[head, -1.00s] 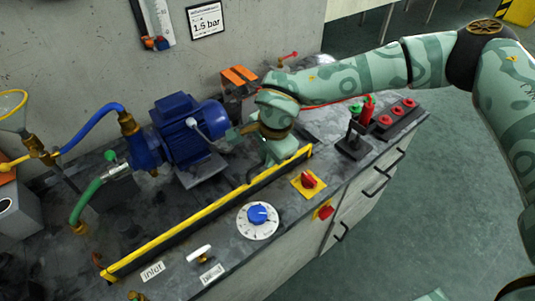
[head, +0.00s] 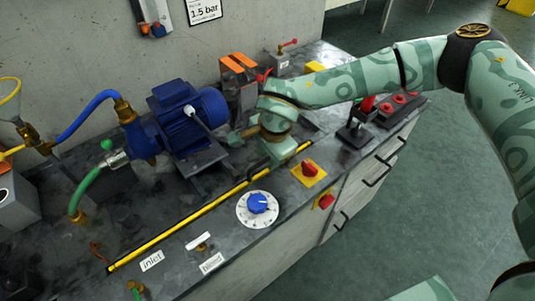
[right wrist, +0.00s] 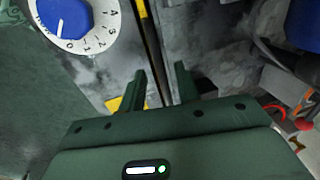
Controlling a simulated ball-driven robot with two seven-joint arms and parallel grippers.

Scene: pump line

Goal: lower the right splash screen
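The splash screen (head: 190,221) shows in the head view as a narrow yellow strip running diagonally along the front of the bench. It lies almost level with the bench top, and little of its panel shows. My left gripper is not in view.
A blue pump motor (head: 187,122) stands behind the strip. In front are a blue dial (head: 257,203) and a red switch on a yellow plate (head: 308,170). A joystick (head: 354,132) and a red-button box (head: 395,107) are to the right.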

